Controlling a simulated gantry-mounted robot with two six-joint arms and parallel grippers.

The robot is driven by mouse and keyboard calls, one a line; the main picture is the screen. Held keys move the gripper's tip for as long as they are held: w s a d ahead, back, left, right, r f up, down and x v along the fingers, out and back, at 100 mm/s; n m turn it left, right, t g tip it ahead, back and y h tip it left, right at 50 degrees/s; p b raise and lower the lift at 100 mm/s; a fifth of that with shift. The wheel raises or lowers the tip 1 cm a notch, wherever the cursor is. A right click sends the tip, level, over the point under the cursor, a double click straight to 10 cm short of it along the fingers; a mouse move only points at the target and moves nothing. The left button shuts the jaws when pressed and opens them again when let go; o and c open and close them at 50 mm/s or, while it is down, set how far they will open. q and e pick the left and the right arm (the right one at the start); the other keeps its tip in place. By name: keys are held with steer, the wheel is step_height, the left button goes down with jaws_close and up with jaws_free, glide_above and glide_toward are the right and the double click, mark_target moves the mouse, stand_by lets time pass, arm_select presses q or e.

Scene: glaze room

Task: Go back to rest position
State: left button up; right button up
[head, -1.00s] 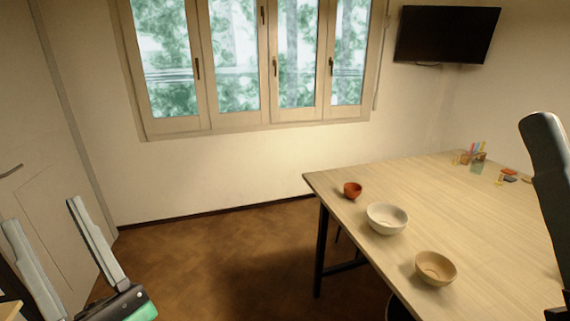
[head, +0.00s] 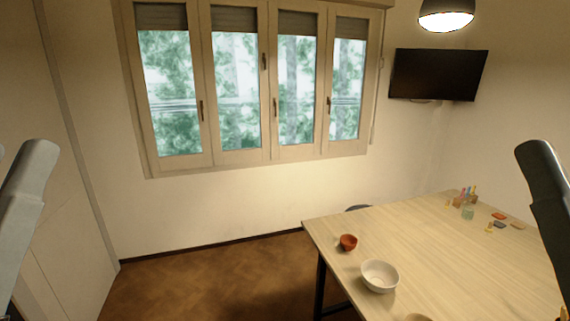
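Neither of my grippers shows in the head view. Only a grey link of my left arm shows at the left edge, and a dark grey link of my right arm at the right edge. The two links stand at about the same height. Whether the grippers hold anything is hidden.
Several small colored items and a greenish cup (head: 467,213) stand at the table's far right. A chair (head: 358,208) shows behind the table. A lamp (head: 446,18) hangs near the wall screen (head: 437,74). The floor (head: 215,275) left of the table is clear.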

arm_select(q)
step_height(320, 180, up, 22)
steer(key=p, duration=1.8)
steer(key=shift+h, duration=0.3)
